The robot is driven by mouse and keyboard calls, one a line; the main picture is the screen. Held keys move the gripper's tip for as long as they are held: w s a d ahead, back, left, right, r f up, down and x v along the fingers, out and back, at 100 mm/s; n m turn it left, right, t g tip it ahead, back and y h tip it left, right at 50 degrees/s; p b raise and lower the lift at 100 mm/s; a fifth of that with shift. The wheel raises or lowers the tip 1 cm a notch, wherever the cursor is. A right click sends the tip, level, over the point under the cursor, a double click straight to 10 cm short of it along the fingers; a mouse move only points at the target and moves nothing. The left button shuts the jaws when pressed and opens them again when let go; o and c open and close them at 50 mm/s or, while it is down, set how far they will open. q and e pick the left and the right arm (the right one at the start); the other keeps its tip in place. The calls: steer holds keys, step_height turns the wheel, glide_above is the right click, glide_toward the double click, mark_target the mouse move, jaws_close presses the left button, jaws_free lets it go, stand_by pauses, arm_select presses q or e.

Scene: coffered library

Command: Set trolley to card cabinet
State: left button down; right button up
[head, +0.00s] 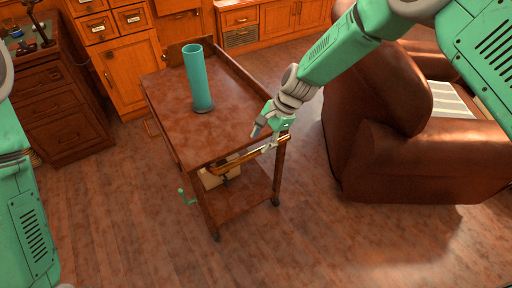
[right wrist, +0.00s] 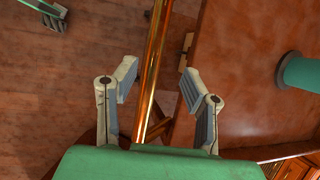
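The brown wooden trolley (head: 170,122) stands mid-floor in the head view, a brass handle bar (head: 243,156) on its near side. My right gripper (head: 264,134) is at the right part of this bar. In the right wrist view the bar (right wrist: 156,65) runs between its open fingers (right wrist: 156,88), with gaps at both sides. A teal cylinder (head: 198,80) stands upright on the trolley top. The card cabinet (head: 128,68), with labelled drawers, is behind the trolley to the left. Part of what looks like my left gripper (right wrist: 50,14) shows in the right wrist view; its opening cannot be told.
A brown leather armchair (head: 375,120) stands close at the trolley's right. A dark chest of drawers (head: 58,112) stands at the left. A small green lever (head: 187,197) sticks out by the trolley's near left leg. The near floor (head: 125,215) is clear.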

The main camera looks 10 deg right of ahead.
steer(key=v, duration=0.7)
steer(key=shift+d+r, duration=0.15)
steer(key=shift+r, duration=0.05)
steer(key=s+d+f+n+h, duration=0.2)
steer(key=s+d+f+n, duration=0.1)
steer(key=s+f, duration=0.5)
steer(key=s+d+f+n+h, duration=0.2)
steer(key=s+d+f+n, duration=0.2)
steer(key=s+f, duration=0.5)
steer(key=s+d+r+n, duration=0.1)
steer(key=s+d+n, duration=0.1)
steer(key=s, duration=0.7)
steer(key=s+d+r+n+h, duration=0.1)
steer(key=s+n, duration=0.4)
steer(key=s, duration=0.5)
steer(key=shift+s+d+r, duration=0.2)
steer(key=shift+d+r, duration=0.25)
steer(key=shift+d, duration=0.35)
